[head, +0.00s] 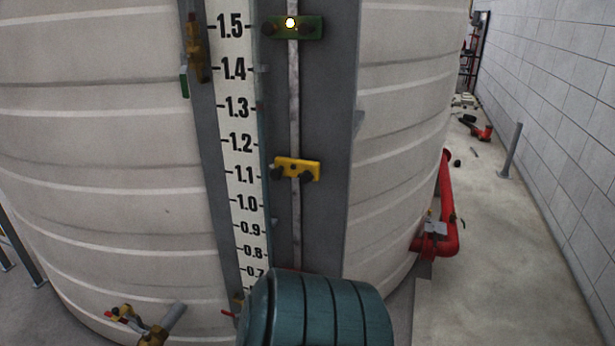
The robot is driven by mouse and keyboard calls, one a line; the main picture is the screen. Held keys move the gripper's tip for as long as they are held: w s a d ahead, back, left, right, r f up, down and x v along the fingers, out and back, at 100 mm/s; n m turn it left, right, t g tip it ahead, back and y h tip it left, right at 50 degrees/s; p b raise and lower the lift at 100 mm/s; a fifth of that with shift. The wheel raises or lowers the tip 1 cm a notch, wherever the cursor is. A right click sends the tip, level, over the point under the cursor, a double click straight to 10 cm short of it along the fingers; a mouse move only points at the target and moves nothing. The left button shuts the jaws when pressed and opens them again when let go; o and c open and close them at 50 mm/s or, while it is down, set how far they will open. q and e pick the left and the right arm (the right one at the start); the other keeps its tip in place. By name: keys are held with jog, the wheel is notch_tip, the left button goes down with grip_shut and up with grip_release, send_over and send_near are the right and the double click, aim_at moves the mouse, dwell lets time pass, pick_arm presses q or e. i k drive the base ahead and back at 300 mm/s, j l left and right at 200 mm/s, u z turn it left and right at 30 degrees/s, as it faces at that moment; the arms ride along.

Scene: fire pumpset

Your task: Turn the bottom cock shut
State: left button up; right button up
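A tall level gauge board (238,140) with black numbers runs down the front of the pale ribbed tank (110,150). Near its lower end, a small brass fitting (238,299) with a red tip (228,314) shows just left of a teal ribbed cylinder (330,312); it looks like the bottom cock. The cylinder hides what lies right of and below it, and the handle's position is too small to tell. A brass upper cock (195,48) with a green handle end (184,82) pointing down is at the top left of the board. Neither gripper is in view.
Brass valves (154,337) with small coloured handles sit low at the tank's left. A yellow bracket (297,169) and a green bracket (297,27) are on the gauge rail. A red pipe (446,210) stands at the right; the floor (500,270) beyond is mostly clear to the block wall.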

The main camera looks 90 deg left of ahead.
aim_at(228, 313)
jog(key=u, duration=0.45)
jog(key=j+u, duration=0.1)
jog(key=u, duration=0.85)
jog(key=j+u, duration=0.1)
jog(key=u, duration=0.35)
jog(key=j+u, duration=0.1)
jog(key=u, duration=0.85)
jog(key=j+u, duration=0.1)
jog(key=u, duration=0.35)
